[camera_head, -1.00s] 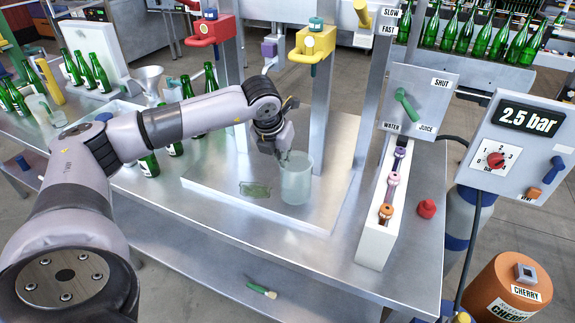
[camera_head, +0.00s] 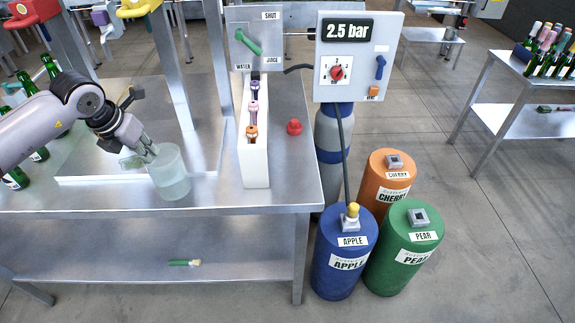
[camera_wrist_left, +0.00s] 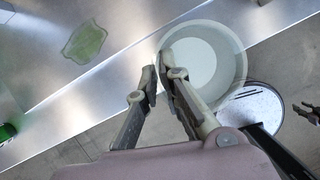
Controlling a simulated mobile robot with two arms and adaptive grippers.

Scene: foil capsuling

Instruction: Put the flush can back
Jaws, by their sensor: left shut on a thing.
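The flush can, a clear, pale greenish cup (camera_head: 170,178), is upright near the front edge of the steel table. My left gripper (camera_head: 148,152) is shut on its rim at the left. In the left wrist view I look down into the can (camera_wrist_left: 222,55), and the fingers (camera_wrist_left: 165,88) are at its near-left wall. There the can overlaps the table edge and the floor. I cannot tell its height over the table. A small dark claw-like part at the right edge of that view may be my right gripper (camera_wrist_left: 306,112); its opening is unclear.
A green patch (camera_wrist_left: 85,42) lies on the steel plate left of the can. A white rack (camera_head: 256,160) with coloured stoppers stands to the right, with a red knob (camera_head: 294,127) beyond. Blue (camera_head: 345,280), green (camera_head: 395,275) and orange (camera_head: 375,195) kegs stand on the floor.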

